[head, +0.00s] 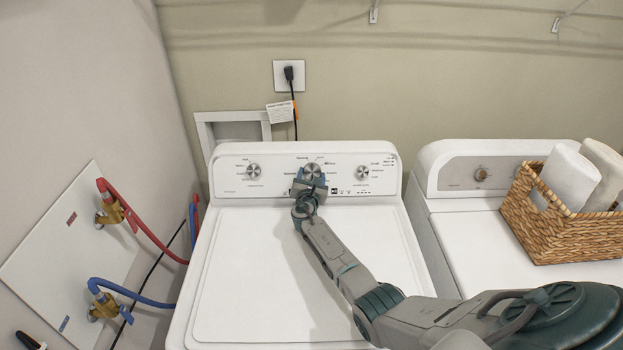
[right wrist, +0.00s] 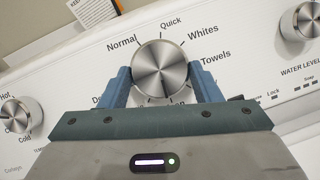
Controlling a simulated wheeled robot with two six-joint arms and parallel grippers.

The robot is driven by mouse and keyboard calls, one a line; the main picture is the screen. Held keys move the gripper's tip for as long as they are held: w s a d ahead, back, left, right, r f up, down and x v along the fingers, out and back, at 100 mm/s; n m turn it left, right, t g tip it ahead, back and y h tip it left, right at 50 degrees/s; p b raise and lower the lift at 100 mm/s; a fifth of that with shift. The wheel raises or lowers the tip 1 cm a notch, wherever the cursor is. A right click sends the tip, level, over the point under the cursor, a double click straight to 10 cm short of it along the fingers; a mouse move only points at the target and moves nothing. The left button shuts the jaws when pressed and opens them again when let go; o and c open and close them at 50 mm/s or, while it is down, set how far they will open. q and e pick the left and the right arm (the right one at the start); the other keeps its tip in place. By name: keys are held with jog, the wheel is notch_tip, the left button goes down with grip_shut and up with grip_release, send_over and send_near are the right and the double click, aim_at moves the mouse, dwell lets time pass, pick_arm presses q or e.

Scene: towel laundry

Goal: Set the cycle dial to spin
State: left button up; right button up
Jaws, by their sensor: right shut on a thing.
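The cycle dial (head: 312,170) is the middle silver knob on the white washer's back panel. In the right wrist view the dial (right wrist: 160,68) fills the space between my two blue fingers, which touch its sides. Around it I read Normal, Quick, Whites and Towels; the lower labels are mostly hidden by my gripper, and I cannot read a Spin label. I cannot tell where the dial points. My right gripper (head: 310,180) is shut on the dial, its arm reaching over the washer lid. My left gripper is not in view.
Silver knobs sit left (head: 253,170) and right (head: 362,172) of the dial on the washer (head: 240,270). A second machine (head: 465,225) at right carries a wicker basket (head: 545,230) with rolled towels. Red and blue hoses (head: 150,300) run at left. The washer lid is clear except for my arm.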

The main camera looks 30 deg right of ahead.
jog(key=m+g+b, duration=0.1)
jog(key=m, duration=0.1)
jog(key=m+g+h+b, duration=0.1)
jog(key=m+b, duration=0.1)
jog(key=shift+w+a+f+m+h, duration=0.1)
jog(key=shift+w+a+m+h, duration=0.05)
jog(key=shift+m+h, duration=0.2)
jog(key=shift+w+r+m+g+b, duration=0.15)
jog(key=shift+m+g+b, duration=0.8)
jog(key=shift+m, duration=1)
jog(key=shift+r, duration=0.1)
jog(key=o, duration=1)
jog(key=shift+a, duration=0.1)
